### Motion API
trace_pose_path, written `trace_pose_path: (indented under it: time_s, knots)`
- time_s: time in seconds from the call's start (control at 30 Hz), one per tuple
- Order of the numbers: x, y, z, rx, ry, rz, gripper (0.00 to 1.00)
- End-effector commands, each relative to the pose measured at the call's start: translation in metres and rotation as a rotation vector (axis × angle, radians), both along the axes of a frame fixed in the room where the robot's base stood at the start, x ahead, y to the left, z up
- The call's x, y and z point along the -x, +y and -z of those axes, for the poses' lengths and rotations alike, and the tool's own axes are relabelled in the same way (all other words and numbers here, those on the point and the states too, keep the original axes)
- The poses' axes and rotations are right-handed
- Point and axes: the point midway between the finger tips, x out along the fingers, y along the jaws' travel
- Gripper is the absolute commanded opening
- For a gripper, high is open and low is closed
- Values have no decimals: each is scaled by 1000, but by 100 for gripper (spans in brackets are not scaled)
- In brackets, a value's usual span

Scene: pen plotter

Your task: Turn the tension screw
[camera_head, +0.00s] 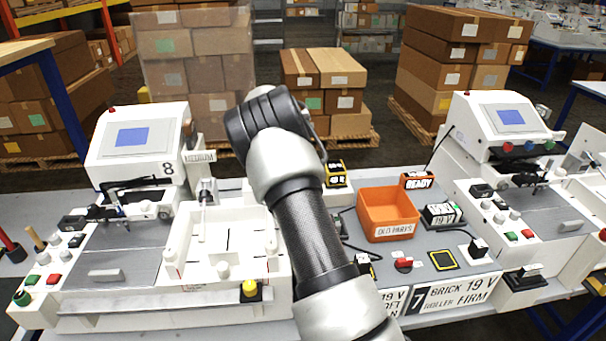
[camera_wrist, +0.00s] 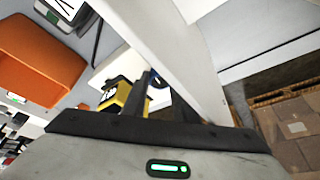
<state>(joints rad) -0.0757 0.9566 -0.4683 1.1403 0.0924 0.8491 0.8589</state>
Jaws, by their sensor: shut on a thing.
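The white pen plotter marked 8 (camera_head: 137,150) stands on the left of the bench. My arm crosses the middle of the head view and hides my gripper there. In the wrist view the dark fingers of my gripper (camera_wrist: 168,98) point at the edge of a long white panel (camera_wrist: 178,45). They are shut on a small part, mostly hidden between and behind them. I cannot make out the tension screw clearly in either view, nor tell whether this part is it. A yellow and black block (camera_wrist: 117,97) is just left of the fingers.
An orange bin labelled OLD PARTS (camera_head: 388,212) stands right of my arm and fills the left of the wrist view (camera_wrist: 40,60). A second white plotter (camera_head: 505,125) stands at the right. Small blocks and signs lie between. Boxes on pallets (camera_head: 190,75) stand behind the bench.

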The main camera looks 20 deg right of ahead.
Motion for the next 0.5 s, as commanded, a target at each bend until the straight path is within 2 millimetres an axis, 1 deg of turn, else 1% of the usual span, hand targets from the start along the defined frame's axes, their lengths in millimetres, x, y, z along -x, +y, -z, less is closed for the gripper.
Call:
trace_pose_path:
  time_s: [0.2,0.5]
  knots:
    - [-1,0,0,0,0,69,4]
    - [-1,1,0,-2,-1,93,4]
